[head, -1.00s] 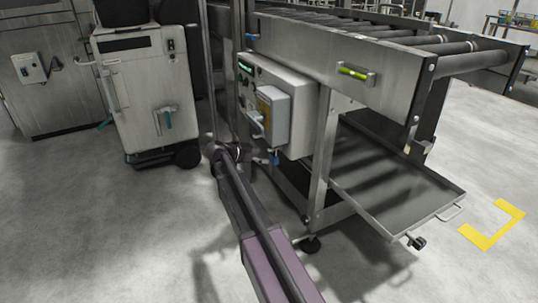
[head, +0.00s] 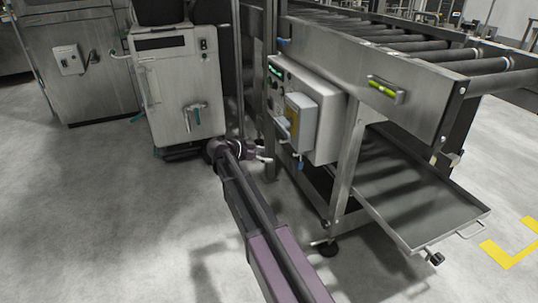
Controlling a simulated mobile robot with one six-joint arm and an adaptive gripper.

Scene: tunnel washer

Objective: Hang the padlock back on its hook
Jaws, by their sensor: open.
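My gripper (head: 265,155) is small in the head view, at the far end of my arm, left of the control box under the roller conveyor. It is open, and I see nothing held in it. I cannot make out a hook.
The control box (head: 329,130) sits beside the conveyor frame (head: 345,178). A steel drip tray (head: 430,215) juts out low on the right. A white cabinet (head: 178,85) stands behind my arm. The floor at left is clear. A yellow floor mark (head: 510,255) lies at right.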

